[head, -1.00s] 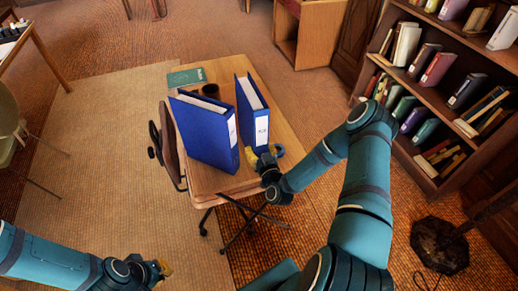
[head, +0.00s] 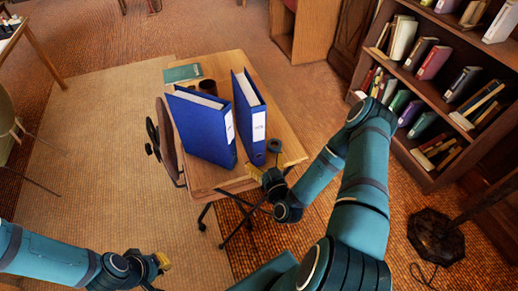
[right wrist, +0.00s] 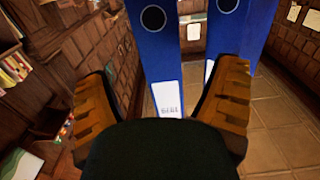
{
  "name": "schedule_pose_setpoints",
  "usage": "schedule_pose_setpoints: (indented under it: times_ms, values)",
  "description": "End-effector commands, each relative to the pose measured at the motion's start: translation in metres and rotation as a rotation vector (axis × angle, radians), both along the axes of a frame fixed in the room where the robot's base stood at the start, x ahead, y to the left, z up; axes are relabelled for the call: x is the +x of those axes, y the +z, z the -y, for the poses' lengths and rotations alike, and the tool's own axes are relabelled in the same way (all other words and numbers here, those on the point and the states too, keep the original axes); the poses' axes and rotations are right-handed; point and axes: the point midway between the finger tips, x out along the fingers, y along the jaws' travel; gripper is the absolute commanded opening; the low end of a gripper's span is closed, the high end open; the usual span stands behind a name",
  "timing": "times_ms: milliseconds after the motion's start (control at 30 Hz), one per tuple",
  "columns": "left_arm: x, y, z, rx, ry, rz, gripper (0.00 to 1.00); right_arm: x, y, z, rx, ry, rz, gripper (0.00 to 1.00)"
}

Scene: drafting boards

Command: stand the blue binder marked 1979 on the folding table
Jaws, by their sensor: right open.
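Two blue binders stand upright on the wooden folding table (head: 225,180). The right one (head: 250,125) is the binder marked 1979; its label shows upside down in the right wrist view (right wrist: 168,98). The other blue binder (head: 203,130) stands to its left, with a gap between them. My right gripper (head: 267,168) is open and empty at the table's near edge, in front of the 1979 binder's spine. In the right wrist view, that spine lies ahead between the spread fingers (right wrist: 165,90). My left gripper (head: 161,262) is low at the left, away from the table; its fingers are too small to judge.
A green book (head: 183,73) and a dark cup (head: 209,87) are at the table's far left. A small dark round object (head: 274,146) sits right of the binders. A chair (head: 165,135) touches the left side. A full bookcase (head: 435,100) stands at right.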

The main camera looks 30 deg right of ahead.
Motion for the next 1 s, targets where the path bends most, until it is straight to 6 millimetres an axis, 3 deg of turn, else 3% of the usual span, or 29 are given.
schedule_pose_setpoints:
  times_ms: [233,400,533,667,767,867,1000]
  values:
    - [0.001,0.002,0.0,0.0,0.002,0.002,0.0,-0.033,0.0,-0.008,0.0,0.0,-0.001,0.87]
    - [0.001,0.002,0.0,0.0,0.002,0.002,0.0,-0.039,0.0,-0.009,0.001,-0.001,0.0,0.87]
    - [0.001,0.002,0.0,0.0,0.002,0.002,0.0,-0.033,-0.002,-0.02,0.017,0.044,-0.034,0.87]
    - [0.001,0.002,0.0,0.0,0.002,0.002,0.0,-0.017,-0.014,-0.056,0.087,0.183,-0.178,0.87]
    - [0.001,0.002,0.0,0.0,0.002,0.002,0.0,-0.012,-0.029,-0.096,0.17,0.31,-0.365,0.87]
    - [0.001,0.002,0.0,0.0,0.002,0.002,0.0,-0.019,-0.041,-0.133,0.257,0.399,-0.578,0.87]
    - [0.001,0.002,0.0,0.0,0.002,0.002,0.0,-0.046,-0.048,-0.174,0.37,0.448,-0.882,0.87]
